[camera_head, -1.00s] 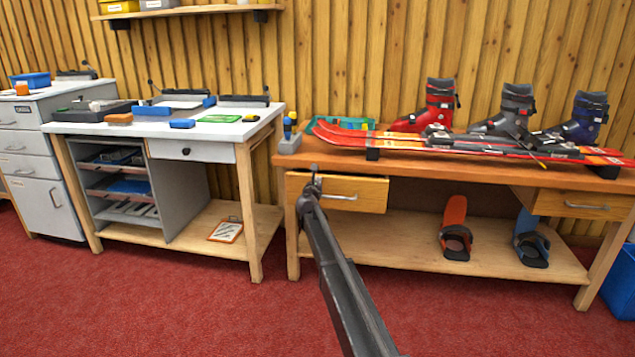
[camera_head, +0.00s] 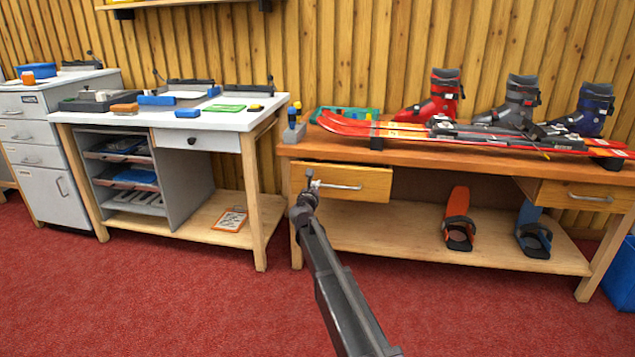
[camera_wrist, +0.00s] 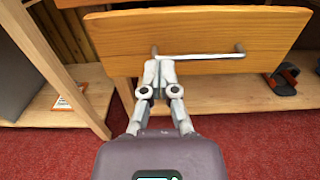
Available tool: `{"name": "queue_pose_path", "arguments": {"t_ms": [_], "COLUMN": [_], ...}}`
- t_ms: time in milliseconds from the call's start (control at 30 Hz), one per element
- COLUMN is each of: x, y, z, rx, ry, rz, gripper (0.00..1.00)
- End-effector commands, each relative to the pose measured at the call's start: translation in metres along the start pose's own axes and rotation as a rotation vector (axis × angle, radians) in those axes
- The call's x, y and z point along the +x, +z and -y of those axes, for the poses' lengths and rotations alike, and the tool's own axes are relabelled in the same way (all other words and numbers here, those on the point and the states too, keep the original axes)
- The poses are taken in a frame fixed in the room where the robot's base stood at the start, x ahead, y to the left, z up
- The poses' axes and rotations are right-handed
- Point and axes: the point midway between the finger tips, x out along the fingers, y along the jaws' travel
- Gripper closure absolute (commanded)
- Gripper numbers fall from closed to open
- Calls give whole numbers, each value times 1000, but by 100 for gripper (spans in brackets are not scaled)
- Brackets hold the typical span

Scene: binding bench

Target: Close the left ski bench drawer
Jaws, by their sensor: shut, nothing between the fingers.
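The left ski bench drawer (camera_head: 375,184) is a light wood front with a metal bar handle (camera_head: 343,187), under the left end of the bench top. In the wrist view its front (camera_wrist: 215,32) fills the upper part, with the handle (camera_wrist: 205,56) across it. How far it stands out is hard to tell. My gripper (camera_head: 309,179) is shut and empty. In the wrist view its fingertips (camera_wrist: 159,62) are at the drawer front by the left end of the handle. Whether they touch is unclear.
The ski bench top (camera_head: 420,154) carries skis (camera_head: 370,129) and several boots. A right drawer (camera_head: 585,196) sits at its other end. Bindings (camera_head: 459,222) stand on the lower shelf. A white-topped workbench (camera_head: 230,118) stands left. Red floor in front is clear.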

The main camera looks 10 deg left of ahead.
Motion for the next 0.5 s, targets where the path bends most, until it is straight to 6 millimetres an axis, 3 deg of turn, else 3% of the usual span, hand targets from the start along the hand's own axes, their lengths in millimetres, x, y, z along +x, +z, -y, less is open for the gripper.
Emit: {"name": "queue_pose_path", "arguments": {"t_ms": [500], "x": [-9], "y": [0], "z": [1], "rx": [0], "ry": [-2], "rz": [0], "gripper": [100]}}
